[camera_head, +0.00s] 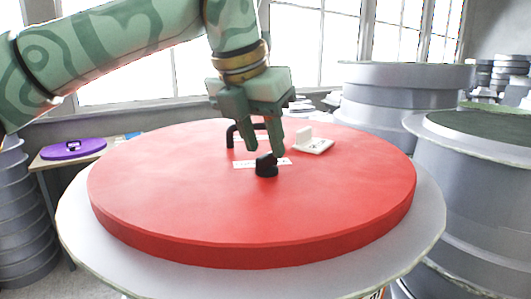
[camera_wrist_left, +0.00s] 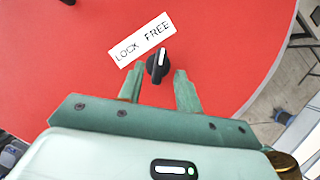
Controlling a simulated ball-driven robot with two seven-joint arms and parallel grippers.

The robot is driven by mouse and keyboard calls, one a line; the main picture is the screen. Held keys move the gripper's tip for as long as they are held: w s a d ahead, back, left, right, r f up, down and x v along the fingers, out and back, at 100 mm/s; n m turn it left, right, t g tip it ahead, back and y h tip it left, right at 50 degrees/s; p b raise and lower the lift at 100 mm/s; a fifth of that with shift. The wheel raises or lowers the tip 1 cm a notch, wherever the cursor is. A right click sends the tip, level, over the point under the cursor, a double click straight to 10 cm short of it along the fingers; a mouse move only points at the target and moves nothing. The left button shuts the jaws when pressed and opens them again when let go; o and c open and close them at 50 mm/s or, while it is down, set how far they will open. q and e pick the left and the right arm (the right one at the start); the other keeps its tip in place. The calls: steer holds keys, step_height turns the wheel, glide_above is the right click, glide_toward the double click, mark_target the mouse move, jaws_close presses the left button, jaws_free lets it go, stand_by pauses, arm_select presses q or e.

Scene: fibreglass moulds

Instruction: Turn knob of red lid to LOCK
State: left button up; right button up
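The red lid (camera_head: 190,200) is a large round disc lying flat on a pale round mould (camera_head: 75,225). A black knob (camera_head: 266,167) stands on it beside a white label; in the left wrist view the knob (camera_wrist_left: 157,68) has a white pointer line directed at the FREE end of the LOCK FREE label (camera_wrist_left: 140,42). My left gripper (camera_wrist_left: 158,76) is open, with its fingertips on either side just short of the knob and apart from it. In the head view the gripper (camera_head: 258,138) points down above the knob. My right gripper is not in view.
A black arched handle (camera_head: 230,134) and a small white object (camera_head: 313,146) are on the lid behind the knob. Stacked grey moulds (camera_head: 470,190) stand close on the right. A purple lid (camera_head: 73,149) lies on a table at the left. The lid's front is clear.

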mark_target(267, 162)
arm_select(q)
steer(key=shift+x, duration=1.25)
jaws_close()
